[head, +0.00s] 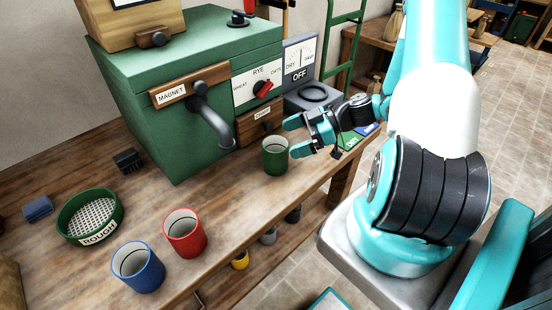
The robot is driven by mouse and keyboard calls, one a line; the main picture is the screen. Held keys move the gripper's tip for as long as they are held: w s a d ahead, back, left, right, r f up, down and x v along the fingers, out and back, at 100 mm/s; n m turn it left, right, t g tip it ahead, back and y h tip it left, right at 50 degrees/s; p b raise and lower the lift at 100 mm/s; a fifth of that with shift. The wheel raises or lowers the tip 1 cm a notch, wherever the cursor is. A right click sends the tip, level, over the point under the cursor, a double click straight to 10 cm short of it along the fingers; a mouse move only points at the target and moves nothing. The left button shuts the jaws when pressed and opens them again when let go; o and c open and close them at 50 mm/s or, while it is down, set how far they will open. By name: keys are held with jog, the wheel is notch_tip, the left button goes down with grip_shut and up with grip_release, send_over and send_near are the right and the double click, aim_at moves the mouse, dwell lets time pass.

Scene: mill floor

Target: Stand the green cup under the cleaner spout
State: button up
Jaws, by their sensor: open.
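The green cup (275,160) stands upright on the wooden bench, in front of the small drawer on the green machine. A dark curved spout (207,118) comes out of the front of the green machine (195,75), beside a board marked MAGNET. The spout's mouth hangs left of the cup, and the cup is not beneath it. My gripper (292,138) is open, its two teal fingers pointing left towards the cup's right side. The fingertips are very close to the cup; I cannot tell whether they touch it.
A red cup (184,234) and a blue cup (138,267) stand at the bench's front left, near a green sieve marked ROUGH (120,218). A grey device reading OFF (301,75) stands right of the machine. The bench (215,200) is clear below the spout.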

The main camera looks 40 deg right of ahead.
aim_at(263, 150)
jog(key=x, duration=0.2)
jog(key=p+x, duration=0.1)
jog(key=x, duration=0.2)
jog(key=shift+w+f, duration=0.25)
jog(key=shift+f, duration=0.1)
jog(key=c, duration=1.5)
jog(key=shift+o, duration=0.2)
jog(key=shift+r, duration=0.1)
